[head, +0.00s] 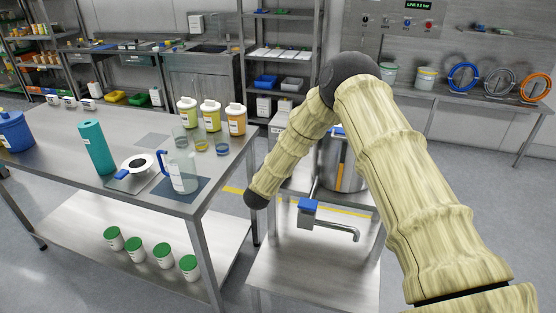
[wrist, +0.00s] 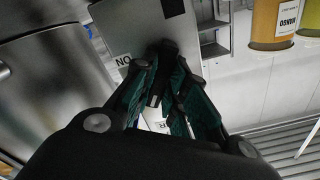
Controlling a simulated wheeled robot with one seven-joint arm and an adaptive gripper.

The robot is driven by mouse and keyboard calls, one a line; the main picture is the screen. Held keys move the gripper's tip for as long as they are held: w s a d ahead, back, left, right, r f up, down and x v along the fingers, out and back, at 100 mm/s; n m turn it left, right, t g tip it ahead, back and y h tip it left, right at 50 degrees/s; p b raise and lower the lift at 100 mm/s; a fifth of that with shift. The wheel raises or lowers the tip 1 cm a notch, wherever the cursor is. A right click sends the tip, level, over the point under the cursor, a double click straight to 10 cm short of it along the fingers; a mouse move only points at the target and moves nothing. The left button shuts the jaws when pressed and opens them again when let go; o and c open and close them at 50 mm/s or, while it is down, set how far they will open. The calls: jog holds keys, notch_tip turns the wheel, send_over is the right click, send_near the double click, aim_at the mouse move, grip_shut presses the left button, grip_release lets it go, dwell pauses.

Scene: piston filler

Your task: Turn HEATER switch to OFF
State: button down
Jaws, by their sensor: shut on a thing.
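In the wrist view my gripper (wrist: 163,62) has its teal-padded fingers drawn together on the HEATER switch, at a grey metal panel (wrist: 125,28). The fingers hide most of the switch, so I cannot tell its exact angle.
Orange and yellow-green jars (wrist: 268,22) show at upper right in the wrist view.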

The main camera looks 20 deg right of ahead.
jog(key=n, duration=0.6)
jog(key=shift+f+b, duration=0.1)
jog(key=shift+b, duration=0.2)
jog(key=shift+n, duration=0.4)
jog(key=c, duration=1.4)
grip_release()
jog(key=shift+c, duration=0.2)
jog(key=shift+s+a, duration=0.1)
jog(key=v, duration=1.1)
jog(key=shift+s+a, duration=0.2)
jog(key=shift+s, duration=0.1)
